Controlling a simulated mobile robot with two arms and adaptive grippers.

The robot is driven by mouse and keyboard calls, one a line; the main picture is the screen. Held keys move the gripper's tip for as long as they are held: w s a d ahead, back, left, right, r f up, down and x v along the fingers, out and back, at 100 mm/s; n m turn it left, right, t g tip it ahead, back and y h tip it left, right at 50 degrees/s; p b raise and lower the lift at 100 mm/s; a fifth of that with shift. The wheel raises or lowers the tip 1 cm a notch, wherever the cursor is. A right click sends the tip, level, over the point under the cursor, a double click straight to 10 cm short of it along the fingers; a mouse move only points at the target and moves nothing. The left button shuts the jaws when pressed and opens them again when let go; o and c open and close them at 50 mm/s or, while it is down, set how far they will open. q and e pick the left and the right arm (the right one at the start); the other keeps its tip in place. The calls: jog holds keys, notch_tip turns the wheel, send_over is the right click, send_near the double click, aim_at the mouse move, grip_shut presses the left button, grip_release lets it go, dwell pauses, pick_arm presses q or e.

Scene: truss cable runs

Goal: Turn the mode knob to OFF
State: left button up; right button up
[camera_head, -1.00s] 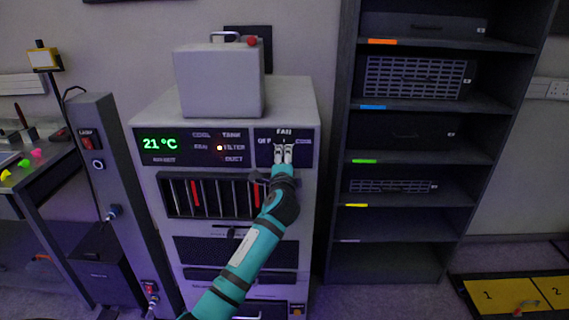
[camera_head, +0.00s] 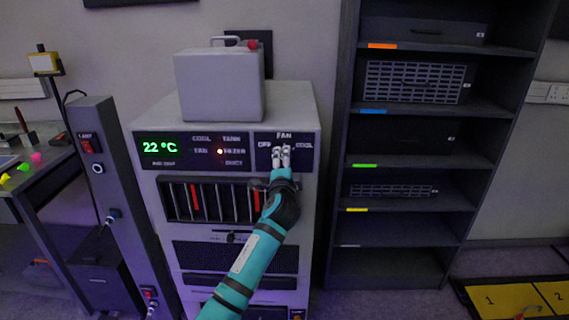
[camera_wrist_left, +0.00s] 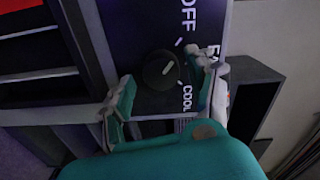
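The mode knob (camera_wrist_left: 158,72) is a dark round knob on a black panel (camera_wrist_left: 140,35), seen in the left wrist view. Its white pointer mark points toward the FAN label, between OFF and COOL. In the head view the panel (camera_head: 293,139) is at the upper right of the white cabinet, and my gripper hides the knob. My left gripper (camera_head: 281,153) is in front of it. In the left wrist view my left gripper (camera_wrist_left: 160,67) is open, one finger on either side of the knob, with gaps visible. My right gripper is not in view.
Below is a slotted bay (camera_head: 210,200) with red strips. A grey box (camera_head: 220,88) sits on top. A dark shelf rack (camera_head: 400,220) stands right, a grey post (camera_head: 115,185) left.

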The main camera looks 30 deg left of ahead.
pick_arm(q)
jog(key=shift+r, duration=0.1)
jog(key=v, duration=1.2)
dwell(0.4)
